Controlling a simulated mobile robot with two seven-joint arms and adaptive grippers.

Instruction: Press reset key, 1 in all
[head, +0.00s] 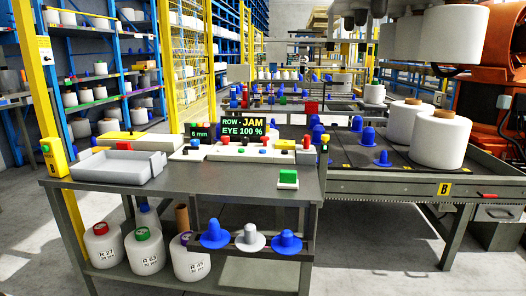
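A small white box with a green key (288,177) on top sits alone near the right front of the grey table. A white control panel (245,153) with several red, blue, green and dark buttons stands along the table's back. No reset label is legible, so I cannot tell which key is the reset key. The display (243,126) behind the panel reads "ROW - JAM" and "EYE 100 %". A smaller dark display (199,131) to its left reads "6 mm". Neither of my grippers is in view.
A grey tray (117,167) sits on the table's left part, beside a yellow post. The table's front middle (215,190) is clear. Large white bobbins (440,140) stand on the conveyor at right. Labelled bobbins (145,250) stand below.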

